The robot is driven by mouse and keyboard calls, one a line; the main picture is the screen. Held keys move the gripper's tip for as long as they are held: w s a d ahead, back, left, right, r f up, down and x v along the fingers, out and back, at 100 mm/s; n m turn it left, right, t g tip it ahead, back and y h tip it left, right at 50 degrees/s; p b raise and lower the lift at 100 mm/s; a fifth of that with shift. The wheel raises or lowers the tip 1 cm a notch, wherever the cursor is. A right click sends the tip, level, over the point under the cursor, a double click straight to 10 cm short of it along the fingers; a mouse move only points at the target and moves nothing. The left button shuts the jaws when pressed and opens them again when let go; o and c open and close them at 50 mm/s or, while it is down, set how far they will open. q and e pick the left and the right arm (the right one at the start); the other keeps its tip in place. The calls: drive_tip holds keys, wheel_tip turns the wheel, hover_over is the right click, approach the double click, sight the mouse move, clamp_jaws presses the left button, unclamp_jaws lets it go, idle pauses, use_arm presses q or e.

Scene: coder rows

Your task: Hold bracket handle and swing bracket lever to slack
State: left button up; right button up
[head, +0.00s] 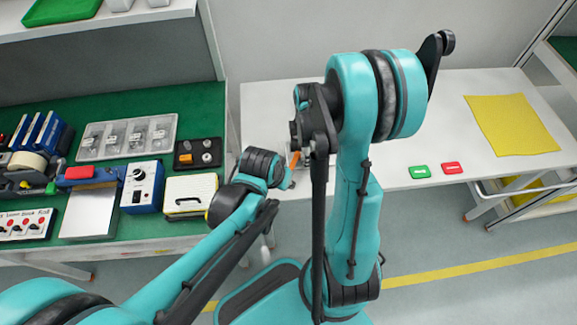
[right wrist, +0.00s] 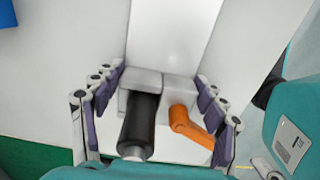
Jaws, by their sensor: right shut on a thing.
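The bracket (right wrist: 145,80) shows in the right wrist view as a pale grey block with a black cylindrical handle (right wrist: 140,118) and an orange lever (right wrist: 188,124) to the right of it. My right gripper (right wrist: 160,77) has its fingers on both sides of the bracket, shut on it, with handle and lever between them. The lever slants down to the right, close to the right fingers. In the head view a bit of orange (head: 295,159) shows beside my right wrist, and my arms hide most of the bracket.
A white table (head: 420,110) carries a green tag (head: 420,171), a red tag (head: 452,168) and a yellow sheet (head: 512,124). The green-topped bench (head: 195,100) on the left is crowded with devices and a parts tray (head: 128,138). The white table's middle right is clear.

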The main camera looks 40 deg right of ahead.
use_arm(q)
drive_tip(key=s+a, duration=0.3)
drive_tip(key=a, duration=0.2)
drive_tip(key=shift+s+a, duration=0.15)
drive_tip(key=shift+a, duration=0.05)
drive_tip(key=shift+w+d, duration=0.15)
drive_tip(key=shift+w, duration=0.05)
clamp_jaws()
drive_tip(key=m+g+y, duration=0.1)
drive_tip(key=m+g, duration=0.5)
drive_tip(key=m, duration=1.2)
approach(294, 163)
drive_tip(key=w+a+r, duration=0.2)
drive_tip(key=w+a, duration=0.3)
drive_tip(key=w, duration=0.1)
drive_tip(key=x, duration=1)
drive_tip(key=shift+s, duration=0.15)
drive_tip(key=shift+s+d+f, duration=0.1)
drive_tip(key=shift+s+d, duration=0.4)
drive_tip(key=shift+s, duration=0.4)
drive_tip(key=shift+s+d, duration=0.5)
drive_tip(key=shift+s, duration=0.35)
